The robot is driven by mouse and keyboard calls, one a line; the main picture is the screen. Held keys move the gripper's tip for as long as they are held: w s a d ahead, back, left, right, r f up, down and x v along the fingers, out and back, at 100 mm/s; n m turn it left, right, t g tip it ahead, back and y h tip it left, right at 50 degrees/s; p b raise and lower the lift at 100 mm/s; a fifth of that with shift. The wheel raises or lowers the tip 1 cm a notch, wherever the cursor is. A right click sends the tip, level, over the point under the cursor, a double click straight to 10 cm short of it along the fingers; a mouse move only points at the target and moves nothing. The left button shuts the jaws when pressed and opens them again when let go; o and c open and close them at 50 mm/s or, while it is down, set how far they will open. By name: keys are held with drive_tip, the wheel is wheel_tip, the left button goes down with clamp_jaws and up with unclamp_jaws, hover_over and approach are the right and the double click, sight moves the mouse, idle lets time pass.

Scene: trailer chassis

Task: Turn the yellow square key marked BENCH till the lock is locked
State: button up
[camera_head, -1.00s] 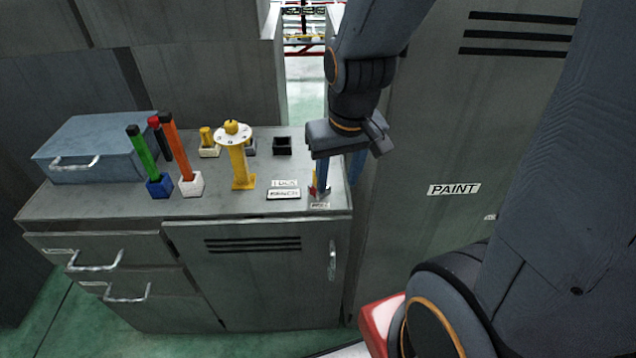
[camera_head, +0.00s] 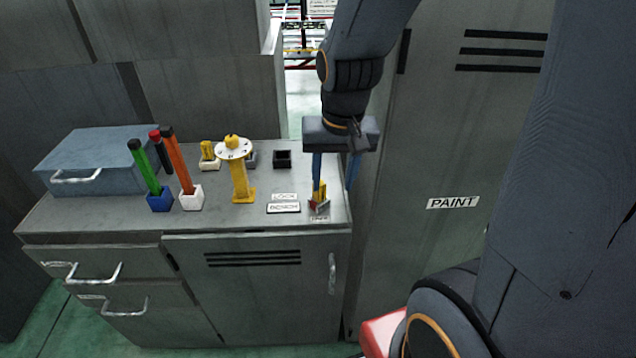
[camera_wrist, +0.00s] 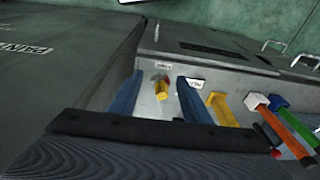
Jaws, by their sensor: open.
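The yellow key (camera_head: 321,191) stands upright at the right end of the cabinet top, with a small red part at its foot. Its lower part and the lock under it are small and partly hidden by a finger in the head view. In the wrist view the yellow key (camera_wrist: 161,87) shows between the two blue fingers, apart from both. My gripper (camera_head: 334,186) is open above and around the key, pointing down; it also shows in the wrist view (camera_wrist: 160,80). The BENCH plate (camera_head: 283,208) lies left of the key, with a LOCK plate (camera_head: 284,196) behind it.
A yellow post with a round white disc (camera_head: 239,180) stands left of the plates. Orange and green rods in holders (camera_head: 191,198) and a blue-grey box (camera_head: 95,165) stand farther left. A black square cup (camera_head: 282,158) is behind. The PAINT cabinet (camera_head: 440,150) rises close on the right.

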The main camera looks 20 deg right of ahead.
sight(319, 195)
drive_tip(key=w+f+m+b, duration=0.1)
drive_tip(key=w+m, duration=0.2)
drive_tip(key=w+f+m+g+b, duration=0.1)
drive_tip(key=w+f+m+b, duration=0.1)
drive_tip(key=w+m, duration=0.1)
drive_tip(key=w+f+m+b, duration=0.1)
drive_tip(key=w+m, duration=0.2)
drive_tip(key=shift+w+d+f+g, duration=0.15)
drive_tip(key=shift+w+g, duration=0.05)
drive_tip(key=shift+g, duration=0.2)
drive_tip(key=shift+w+f+m+b, duration=0.15)
drive_tip(key=shift+w+m+b, duration=0.25)
drive_tip(key=shift+m, duration=0.4)
drive_tip(key=shift+f+p, duration=1)
drive_tip(key=shift+f, duration=2.8)
clamp_jaws()
drive_tip(key=shift+m+p, duration=0.6)
drive_tip(key=shift+m, duration=0.9)
